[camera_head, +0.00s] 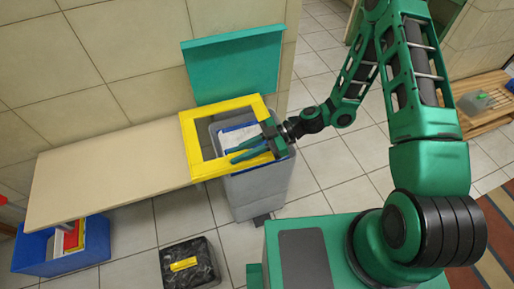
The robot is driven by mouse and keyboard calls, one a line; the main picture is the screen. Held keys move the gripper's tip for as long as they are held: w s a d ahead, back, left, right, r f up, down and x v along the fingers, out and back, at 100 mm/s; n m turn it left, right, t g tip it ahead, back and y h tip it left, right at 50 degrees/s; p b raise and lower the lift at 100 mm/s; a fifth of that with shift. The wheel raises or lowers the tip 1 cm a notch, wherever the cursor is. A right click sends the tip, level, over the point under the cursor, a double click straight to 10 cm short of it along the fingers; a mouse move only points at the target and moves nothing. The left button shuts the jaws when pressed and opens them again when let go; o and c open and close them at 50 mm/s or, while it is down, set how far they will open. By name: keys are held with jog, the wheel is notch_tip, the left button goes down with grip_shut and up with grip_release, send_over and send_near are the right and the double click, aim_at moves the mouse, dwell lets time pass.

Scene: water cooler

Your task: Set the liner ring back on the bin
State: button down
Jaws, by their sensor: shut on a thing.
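The liner ring is a yellow square frame (189,138), at the middle of the head view. My gripper (235,153) is shut on its near side, close to the near right corner. The grey bin (257,190) stands below, with its teal lid (237,65) raised at the back. The ring lies over the bin's top but is shifted left, its left part reaching over the bench end. White and blue material shows inside the bin through the ring. I cannot tell whether the ring touches the rim. The gripper hides part of the ring's right side.
A beige bench top (105,172) runs left from the bin along the tiled wall. A blue crate (60,262) stands on the floor at lower left. A black box with a yellow strip (189,264) sits in front. A wooden slatted bench (485,104) is far right.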

jog(key=w+d+f, duration=0.4)
jog(key=d+f, duration=0.3)
jog(key=f, duration=0.2)
jog(key=shift+d+f, duration=0.3)
jog(key=shift+f, duration=0.1)
jog(key=c, duration=1.6)
grip_release()
jog(key=shift+f, duration=0.1)
jog(key=shift+c, duration=0.2)
